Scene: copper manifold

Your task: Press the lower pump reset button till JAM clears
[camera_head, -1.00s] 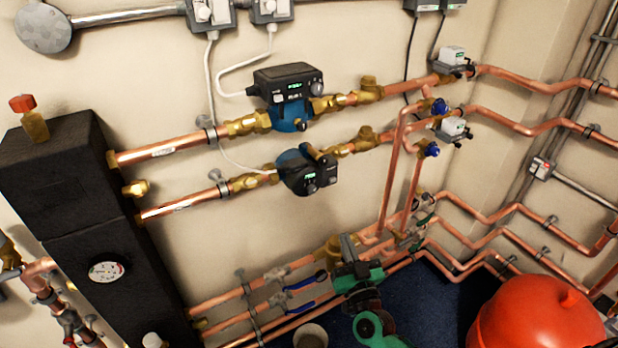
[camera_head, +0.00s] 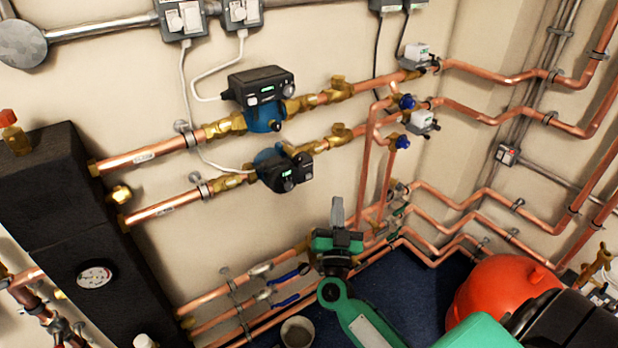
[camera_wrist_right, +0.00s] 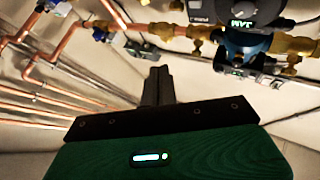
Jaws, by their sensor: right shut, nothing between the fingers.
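The right wrist view shows the gripper fingers (camera_wrist_right: 157,85) and a pump display (camera_wrist_right: 242,23) with upside-down letters that look like JAM. The reset button cannot be made out. My left gripper is not in view.
Copper pipes with blue-handled valves (camera_head: 286,300) run low along the wall. A black header with a gauge (camera_head: 95,275) stands at left, a red tank (camera_head: 500,290) at lower right. A grey cable (camera_head: 190,110) hangs beside the pumps. Bare wall lies between the lower pump and low pipes.

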